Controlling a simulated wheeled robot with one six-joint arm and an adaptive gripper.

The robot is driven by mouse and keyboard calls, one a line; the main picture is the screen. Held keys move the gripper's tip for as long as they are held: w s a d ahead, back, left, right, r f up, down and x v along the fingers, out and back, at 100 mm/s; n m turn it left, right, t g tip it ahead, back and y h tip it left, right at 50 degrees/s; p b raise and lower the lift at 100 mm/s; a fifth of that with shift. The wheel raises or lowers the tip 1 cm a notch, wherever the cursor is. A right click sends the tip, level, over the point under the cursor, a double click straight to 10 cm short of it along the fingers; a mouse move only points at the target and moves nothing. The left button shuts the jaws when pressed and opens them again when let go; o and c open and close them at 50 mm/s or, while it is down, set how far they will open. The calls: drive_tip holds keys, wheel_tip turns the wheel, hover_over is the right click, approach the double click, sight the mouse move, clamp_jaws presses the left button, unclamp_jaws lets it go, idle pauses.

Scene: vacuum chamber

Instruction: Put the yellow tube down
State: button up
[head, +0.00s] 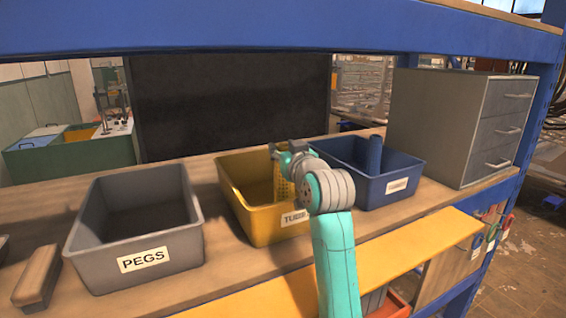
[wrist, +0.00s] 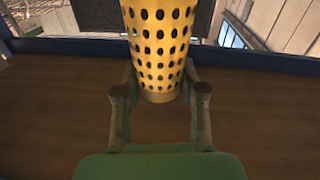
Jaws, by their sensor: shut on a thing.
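The yellow tube (head: 280,185) is full of round holes. In the head view it hangs below my gripper (head: 283,157), in front of or within the yellow bin (head: 235,199). In the wrist view the yellow tube (wrist: 158,45) stands between the two fingers of my gripper (wrist: 161,92), which is shut on it. Its upper part runs out of the top of the picture. My arm hides part of the yellow bin and its label, so I cannot tell how far the tube's lower end is from the bin floor.
A grey bin labelled PEGS (head: 135,235) stands left and looks empty. A blue bin (head: 395,187) with a blue tube (head: 374,155) stands right. A grey drawer cabinet (head: 450,120) is further right. A brown block (head: 37,276) lies front left. A blue beam (head: 250,28) crosses overhead.

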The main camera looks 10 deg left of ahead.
drive_tip(key=shift+f, duration=1.5)
drive_tip(key=o, duration=1.1)
drive_tip(key=v, duration=1.2)
